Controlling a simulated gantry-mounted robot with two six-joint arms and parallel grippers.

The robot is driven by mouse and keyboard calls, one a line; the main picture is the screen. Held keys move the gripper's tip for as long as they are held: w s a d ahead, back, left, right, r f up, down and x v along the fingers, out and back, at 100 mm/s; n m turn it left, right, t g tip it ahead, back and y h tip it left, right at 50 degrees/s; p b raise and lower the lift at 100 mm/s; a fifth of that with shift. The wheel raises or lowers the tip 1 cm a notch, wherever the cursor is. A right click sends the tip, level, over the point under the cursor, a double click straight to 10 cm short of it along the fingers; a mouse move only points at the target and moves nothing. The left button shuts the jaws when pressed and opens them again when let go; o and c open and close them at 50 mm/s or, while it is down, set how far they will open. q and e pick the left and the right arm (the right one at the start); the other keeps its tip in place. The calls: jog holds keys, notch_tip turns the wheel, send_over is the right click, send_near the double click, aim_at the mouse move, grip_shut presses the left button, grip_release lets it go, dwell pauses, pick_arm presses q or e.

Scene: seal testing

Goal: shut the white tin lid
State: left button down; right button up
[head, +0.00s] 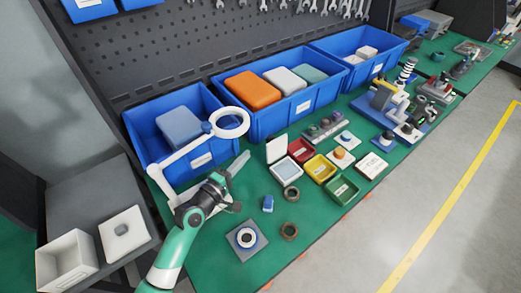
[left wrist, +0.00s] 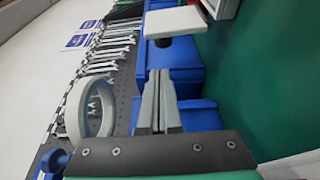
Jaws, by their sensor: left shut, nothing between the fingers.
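The white tin (head: 286,171) stands on the green bench, and its white lid (head: 277,149) is raised upright at the tin's back edge. My left gripper (head: 241,163) is shut and empty, left of the tin and apart from the lid. In the left wrist view its closed fingers (left wrist: 160,78) point toward the lid (left wrist: 175,22), which shows as a pale slab. Part of the tin (left wrist: 220,8) shows at the top edge of that view. My right gripper is in neither view.
A white ring lamp (head: 230,122) rises behind my left gripper. Blue bins (head: 247,131) line the back. Red (head: 301,149), yellow (head: 319,168) and green (head: 341,188) trays sit right of the tin.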

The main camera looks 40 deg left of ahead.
aim_at(273, 146)
pick_arm(q)
jog(key=w+a+b, duration=0.1)
jog(key=w+b, duration=0.2)
jog(key=w, duration=0.7)
jog(key=shift+a, duration=0.35)
jog(key=shift+d+r, duration=0.1)
jog(key=shift+d+r+m+b, duration=0.1)
jog(key=shift+r+m+b, duration=0.05)
jog(key=shift+m+b, duration=0.15)
